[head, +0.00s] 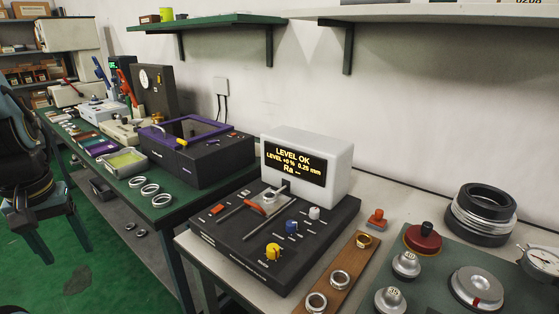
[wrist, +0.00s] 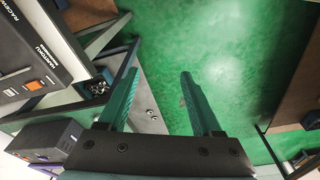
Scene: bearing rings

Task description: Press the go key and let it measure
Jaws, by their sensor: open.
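The measuring instrument (head: 270,235) is a dark base with a white display housing (head: 336,152). Its screen (head: 294,164) reads "LEVEL OK", "LEVEL +0 %", "0.25 mm" and "Ra --". A flat orange key (head: 217,209) is at the base's left; its label is too small to read. A metal ring (head: 270,199) sits on the base near a red-handled part (head: 256,207). In the wrist view, an orange key (wrist: 33,84) shows on a dark lettered housing (wrist: 40,45) at upper left. My gripper (wrist: 160,74) is open and empty over green floor, apart from the housing.
A purple-trimmed box (head: 195,150) is on the green bench to the left.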

